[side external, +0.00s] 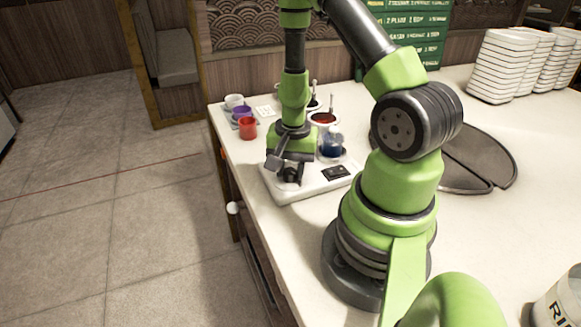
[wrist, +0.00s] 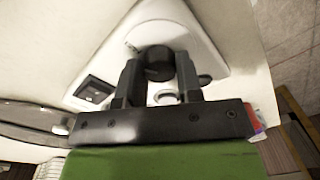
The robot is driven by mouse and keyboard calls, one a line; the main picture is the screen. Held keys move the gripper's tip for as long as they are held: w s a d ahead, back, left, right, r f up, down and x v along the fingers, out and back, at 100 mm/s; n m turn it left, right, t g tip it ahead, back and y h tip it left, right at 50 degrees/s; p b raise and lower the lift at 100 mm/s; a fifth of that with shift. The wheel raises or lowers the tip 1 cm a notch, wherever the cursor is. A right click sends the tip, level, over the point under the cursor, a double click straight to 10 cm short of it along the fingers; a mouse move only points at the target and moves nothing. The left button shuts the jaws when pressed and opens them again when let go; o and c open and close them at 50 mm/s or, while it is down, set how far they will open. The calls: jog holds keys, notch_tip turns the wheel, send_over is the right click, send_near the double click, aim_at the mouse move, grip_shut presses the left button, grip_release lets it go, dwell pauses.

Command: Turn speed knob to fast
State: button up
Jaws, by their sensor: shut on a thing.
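The speed knob (wrist: 158,62) is a round black knob on a white base unit (wrist: 165,15). In the wrist view it sits between the two dark fingers of my gripper (wrist: 158,72), which are shut on it. In the side view my gripper (side external: 289,176) points down at the front left part of the white unit (side external: 310,185), and the knob is mostly hidden behind the fingers. I cannot read any speed marking or the knob's pointer. A small dark panel (side external: 336,172) is on the unit, right of the gripper.
A blue container (side external: 332,143) stands behind the panel. Red (side external: 248,128), purple and white cups stand at the back left, near the table edge. Sauce wells (side external: 322,118) lie behind the gripper. Stacked white plates (side external: 502,66) and a dark round tray (side external: 480,160) are on the right.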

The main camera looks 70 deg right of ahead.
jog(key=shift+m, duration=0.5)
jog(key=o, duration=0.9)
jog(key=shift+o, duration=0.2)
